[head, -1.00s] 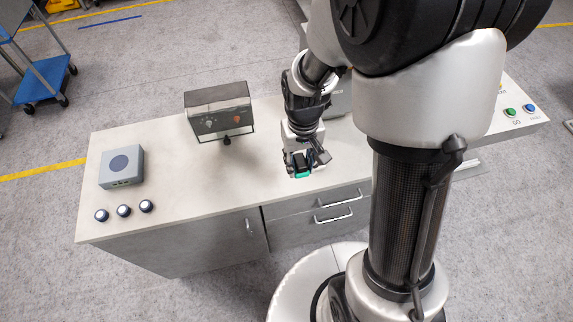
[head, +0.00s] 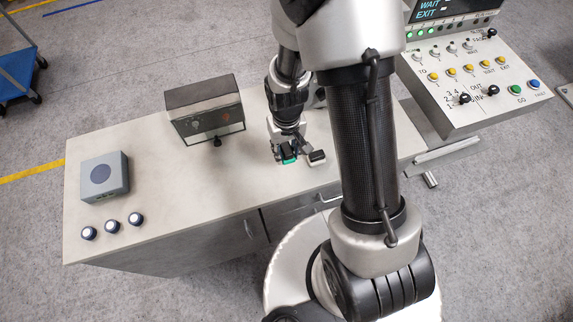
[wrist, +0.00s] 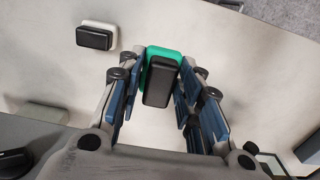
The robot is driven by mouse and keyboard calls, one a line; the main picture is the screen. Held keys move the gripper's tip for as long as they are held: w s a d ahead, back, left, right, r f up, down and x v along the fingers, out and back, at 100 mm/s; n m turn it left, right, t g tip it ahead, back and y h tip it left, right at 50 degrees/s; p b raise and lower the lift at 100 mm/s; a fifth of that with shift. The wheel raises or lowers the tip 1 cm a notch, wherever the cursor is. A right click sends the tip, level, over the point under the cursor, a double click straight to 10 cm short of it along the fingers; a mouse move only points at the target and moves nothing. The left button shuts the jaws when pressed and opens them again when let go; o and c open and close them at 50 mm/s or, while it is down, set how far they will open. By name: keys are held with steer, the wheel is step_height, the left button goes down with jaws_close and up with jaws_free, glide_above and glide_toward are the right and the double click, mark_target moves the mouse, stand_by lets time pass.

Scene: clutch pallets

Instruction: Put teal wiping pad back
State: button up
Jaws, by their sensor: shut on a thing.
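The teal wiping pad (wrist: 164,56) has a black block-shaped grip (wrist: 159,83) on top. My gripper (wrist: 160,78) is shut on it, with a finger on each side. In the head view a small strip of the teal pad (head: 289,161) shows under my gripper (head: 287,155), over the counter. I cannot tell whether the pad touches the counter. A white pad with a black grip (wrist: 95,36) lies on the counter beside it, apart from my gripper, and also shows in the head view (head: 317,158).
A grey-green piece (wrist: 46,113) lies at the left in the wrist view. On the counter (head: 150,190) are a grey box (head: 105,177), three round knobs (head: 112,226) and a dark-topped panel box (head: 204,108). A button console (head: 475,75) stands at the right. The counter's left middle is clear.

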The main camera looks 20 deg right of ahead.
step_height(320, 180, down, 9)
steer(key=shift+f+b, duration=0.1)
steer(key=shift+b, duration=0.6)
steer(key=shift+c, duration=0.9)
steer(key=o, duration=1.1)
step_height(320, 180, up, 12)
steer(key=shift+p, duration=1.1)
step_height(320, 180, up, 7)
steer(key=t, duration=0.1)
glide_above(287, 170)
steer(key=s+r+t, duration=0.1)
steer(key=s+r, duration=0.4)
steer(key=r, duration=0.2)
steer(key=s+r+t, duration=0.1)
steer(key=s+r, duration=0.4)
steer(key=r, duration=0.1)
steer(key=s+r+t, duration=0.1)
steer(key=s+r, duration=0.4)
steer(key=r, duration=0.2)
steer(key=shift+r+t, duration=0.3)
steer(key=shift+r, duration=0.05)
